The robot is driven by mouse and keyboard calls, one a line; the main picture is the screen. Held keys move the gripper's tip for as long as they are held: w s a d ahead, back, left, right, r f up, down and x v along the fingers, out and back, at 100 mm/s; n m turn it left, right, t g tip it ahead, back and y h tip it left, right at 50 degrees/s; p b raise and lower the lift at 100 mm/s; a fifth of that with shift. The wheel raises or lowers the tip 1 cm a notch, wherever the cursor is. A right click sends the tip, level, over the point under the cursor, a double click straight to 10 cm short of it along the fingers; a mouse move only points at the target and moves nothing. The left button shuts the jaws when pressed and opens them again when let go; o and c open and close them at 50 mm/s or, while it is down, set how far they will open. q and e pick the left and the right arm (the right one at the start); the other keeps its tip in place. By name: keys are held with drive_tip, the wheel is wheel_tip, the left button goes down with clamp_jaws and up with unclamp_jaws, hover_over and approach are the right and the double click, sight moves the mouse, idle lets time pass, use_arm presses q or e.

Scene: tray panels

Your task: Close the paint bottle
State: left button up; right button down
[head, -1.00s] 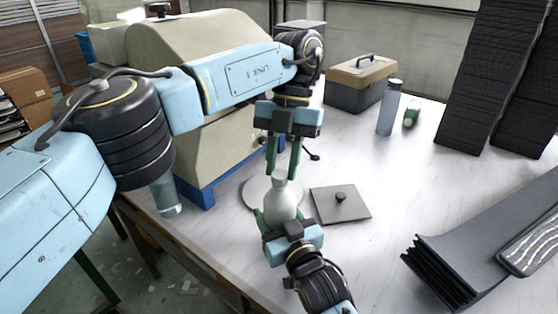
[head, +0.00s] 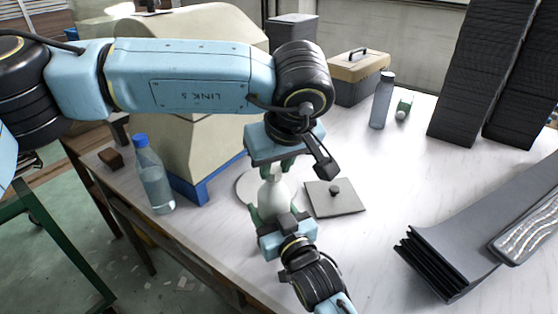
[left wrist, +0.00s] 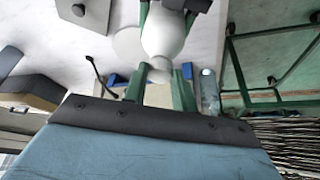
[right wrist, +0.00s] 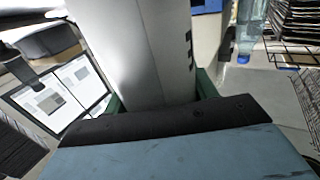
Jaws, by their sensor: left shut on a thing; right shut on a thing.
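The white paint bottle (head: 277,197) stands upright at the near middle of the table, and it also shows in the left wrist view (left wrist: 166,32) and close up in the right wrist view (right wrist: 145,45). My left gripper (head: 272,172) points down over its top, shut on the pale cap (left wrist: 160,66), which sits at the bottle's neck. Whether the cap is fully seated I cannot tell. My right gripper (head: 268,212) comes from the near side, shut around the bottle's body, one green finger on each side.
A round pale disc (head: 247,186) lies behind the bottle and a square knobbed plate (head: 335,198) to its right. A blue-capped water bottle (head: 155,180) stands left, near the table edge. A toolbox (head: 362,72) and grey-blue bottle (head: 381,100) stand behind. Dark panels (head: 450,255) lie right.

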use_arm(q)
drive_tip(key=m, duration=0.1)
drive_tip(key=m+h, duration=0.1)
drive_tip(key=m, duration=0.1)
drive_tip(key=m+h, duration=0.1)
drive_tip(key=m, duration=0.1)
drive_tip(key=shift+a, duration=0.3)
drive_tip(key=o, duration=1)
drive_tip(key=v, duration=1.2)
drive_tip(key=shift+s, duration=0.25)
drive_tip(key=shift+f, duration=0.1)
use_arm(e)
drive_tip(key=shift+c, duration=1.9)
unclamp_jaws()
use_arm(q)
wheel_tip(320, 180, up, 2)
drive_tip(key=shift+r+p, duration=0.1)
drive_tip(key=shift+p, duration=1)
use_arm(e)
drive_tip(key=v, duration=1.3)
drive_tip(key=shift+s, duration=0.2)
